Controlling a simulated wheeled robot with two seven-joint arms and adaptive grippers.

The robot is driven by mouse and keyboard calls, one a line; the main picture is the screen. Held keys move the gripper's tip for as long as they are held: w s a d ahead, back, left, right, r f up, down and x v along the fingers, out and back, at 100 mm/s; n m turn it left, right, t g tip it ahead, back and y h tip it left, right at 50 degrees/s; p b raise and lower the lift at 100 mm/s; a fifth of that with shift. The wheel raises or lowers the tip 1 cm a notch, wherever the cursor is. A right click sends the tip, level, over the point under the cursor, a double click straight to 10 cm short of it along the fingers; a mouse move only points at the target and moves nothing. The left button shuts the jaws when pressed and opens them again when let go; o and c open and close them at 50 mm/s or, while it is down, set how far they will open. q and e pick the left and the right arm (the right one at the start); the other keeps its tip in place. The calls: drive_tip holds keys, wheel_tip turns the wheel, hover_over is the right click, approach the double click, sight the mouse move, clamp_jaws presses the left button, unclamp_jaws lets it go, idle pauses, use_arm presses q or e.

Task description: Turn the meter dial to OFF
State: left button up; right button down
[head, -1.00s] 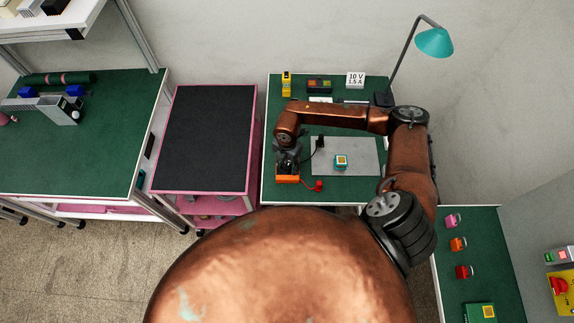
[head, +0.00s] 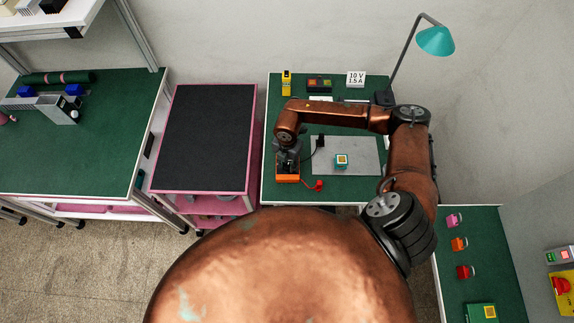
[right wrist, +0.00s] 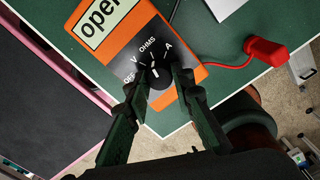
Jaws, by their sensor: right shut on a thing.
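The orange meter (head: 287,179) lies at the front left of the green bench, partly under my right gripper (head: 287,163). In the right wrist view the meter (right wrist: 78,58) shows a pale display with "open" on it and a black face marked OFF, V, OHMS and A. My right gripper (right wrist: 161,73) is shut on the round black dial (right wrist: 158,80), one finger on each side. A white mark shows on the dial between the fingertips; I cannot tell exactly which label it points to. My left gripper is not in view.
A red plug (right wrist: 266,52) on a red lead lies right of the meter. A grey mat (head: 362,165) with a small teal-and-yellow block (head: 341,160) lies farther right. A pink cart (head: 205,135) with a clear black top stands left of the bench. A teal lamp (head: 435,41) stands behind.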

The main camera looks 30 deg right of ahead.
drive_tip(key=n+b, duration=0.3)
drive_tip(key=n, duration=0.1)
drive_tip(key=shift+f, duration=0.15)
drive_tip(key=n+b, duration=0.2)
drive_tip(key=n, duration=0.2)
drive_tip(key=shift+d, duration=0.1)
drive_tip(key=n+b, duration=0.3)
drive_tip(key=n, duration=0.1)
drive_tip(key=shift+b, duration=0.3)
drive_tip(key=shift+n+b, duration=0.9)
drive_tip(key=shift+n, duration=0.5)
drive_tip(key=shift+r, duration=0.2)
drive_tip(key=c, duration=1.7)
unclamp_jaws()
drive_tip(key=shift+o, duration=0.2)
